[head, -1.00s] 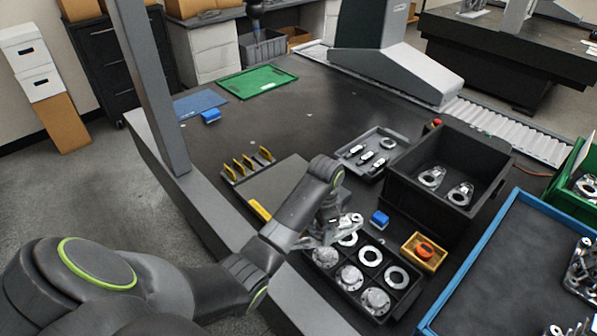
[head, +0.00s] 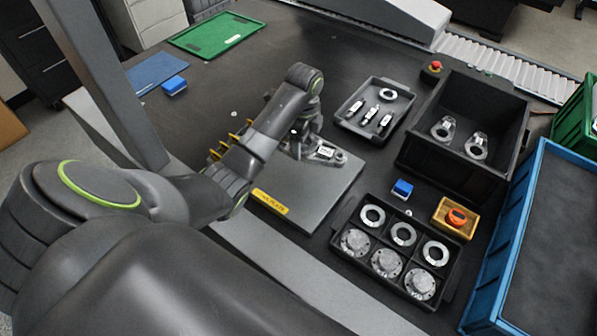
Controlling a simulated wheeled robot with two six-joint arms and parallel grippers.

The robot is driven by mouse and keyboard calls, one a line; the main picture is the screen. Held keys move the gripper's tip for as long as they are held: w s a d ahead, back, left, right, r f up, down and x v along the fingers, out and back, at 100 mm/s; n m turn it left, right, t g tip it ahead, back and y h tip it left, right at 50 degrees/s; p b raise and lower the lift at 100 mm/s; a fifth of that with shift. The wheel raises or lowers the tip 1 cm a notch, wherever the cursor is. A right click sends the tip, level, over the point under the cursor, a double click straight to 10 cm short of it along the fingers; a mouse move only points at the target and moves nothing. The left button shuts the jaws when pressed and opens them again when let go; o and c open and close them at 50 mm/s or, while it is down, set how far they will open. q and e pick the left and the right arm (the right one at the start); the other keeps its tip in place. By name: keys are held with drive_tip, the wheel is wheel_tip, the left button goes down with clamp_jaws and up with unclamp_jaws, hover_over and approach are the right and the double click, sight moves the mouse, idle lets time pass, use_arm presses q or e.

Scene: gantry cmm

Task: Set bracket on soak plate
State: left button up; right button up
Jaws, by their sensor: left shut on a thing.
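The soak plate (head: 300,209) is a flat grey square with a yellow label strip (head: 270,201) on its near left edge. My left gripper (head: 309,149) is over the far part of the plate, shut on a metal bracket (head: 325,154). The bracket's ring end points right. I cannot tell whether the bracket touches the plate or is just above it. My forearm hides the plate's left part. My right gripper is not in view.
A black tray (head: 407,221) of rings and round discs stands right of the plate. A grey tray (head: 400,109) of small parts is behind it. A black bin (head: 485,85) holds two brackets. A blue block (head: 402,189) and an orange item in a yellow box (head: 455,217) are nearby.

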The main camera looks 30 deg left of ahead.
use_arm(q)
drive_tip(key=a+m, duration=0.1)
drive_tip(key=m, duration=0.1)
hover_over(298, 169)
wheel_tip(298, 169, down, 5)
drive_tip(key=shift+f, duration=2.45)
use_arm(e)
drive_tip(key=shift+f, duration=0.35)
use_arm(q)
drive_tip(key=o, duration=0.9)
drive_tip(key=shift+f, duration=0.15)
drive_tip(key=o, duration=0.5)
drive_tip(key=shift+d, duration=0.1)
drive_tip(key=shift+c, duration=0.2)
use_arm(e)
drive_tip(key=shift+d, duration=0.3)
